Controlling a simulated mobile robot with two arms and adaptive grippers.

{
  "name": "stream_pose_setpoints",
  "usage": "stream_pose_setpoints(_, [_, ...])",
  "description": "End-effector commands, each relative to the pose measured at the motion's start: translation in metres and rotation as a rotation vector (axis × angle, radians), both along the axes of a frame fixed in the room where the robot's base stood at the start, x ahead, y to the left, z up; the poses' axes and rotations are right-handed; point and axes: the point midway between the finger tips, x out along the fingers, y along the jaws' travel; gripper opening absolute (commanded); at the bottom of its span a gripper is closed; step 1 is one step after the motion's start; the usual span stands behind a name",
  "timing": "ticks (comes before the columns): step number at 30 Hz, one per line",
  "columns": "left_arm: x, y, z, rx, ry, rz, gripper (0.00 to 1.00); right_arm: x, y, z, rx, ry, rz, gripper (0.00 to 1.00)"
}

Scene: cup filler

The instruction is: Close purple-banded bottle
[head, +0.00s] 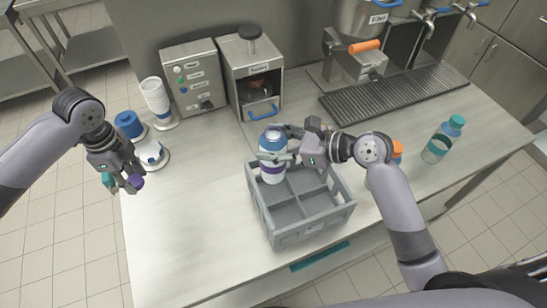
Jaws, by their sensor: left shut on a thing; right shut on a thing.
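The purple-banded bottle (272,174) stands upright in the back left compartment of a grey crate (290,237). It is pale, with blue near its top. No purple cap shows on it. My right gripper (276,157) is shut around its upper part, above the purple band. My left gripper (126,186) is at the table's left edge, away from the crate, shut on a small purple thing that looks like a cap (136,182). The fingers hide part of this cap.
A blue object (129,124), a white cup stack (154,94) and a white round stand (153,157) are at the left. Machines line the back. A teal-capped bottle (441,141) stands at the right; an orange cap (397,149) shows behind my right arm.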

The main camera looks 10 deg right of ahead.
Motion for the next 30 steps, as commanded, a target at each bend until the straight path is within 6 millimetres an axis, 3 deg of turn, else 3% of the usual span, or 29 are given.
stream_pose_setpoints(1, [0.000, 0.000, 0.000, 0.000, 0.000, 0.000, 0.25, 0.001, 0.000, 0.018, 0.000, -0.013, 0.000, 0.00])
stream_pose_setpoints(6, [0.000, 0.000, 0.000, 0.000, 0.000, 0.000, 0.25, 0.001, 0.000, 0.058, 0.001, -0.012, 0.000, 0.00])
stream_pose_setpoints(12, [0.000, 0.000, 0.000, 0.000, 0.000, 0.000, 0.25, 0.001, 0.000, 0.089, 0.001, -0.007, 0.000, 0.00])
stream_pose_setpoints(18, [0.000, 0.000, 0.000, 0.000, 0.000, 0.000, 0.25, 0.000, 0.000, 0.101, 0.002, -0.003, -0.001, 0.00])
stream_pose_setpoints(30, [0.000, 0.000, 0.000, 0.000, 0.000, 0.000, 0.25, 0.000, 0.000, 0.102, 0.002, -0.003, -0.001, 0.00])
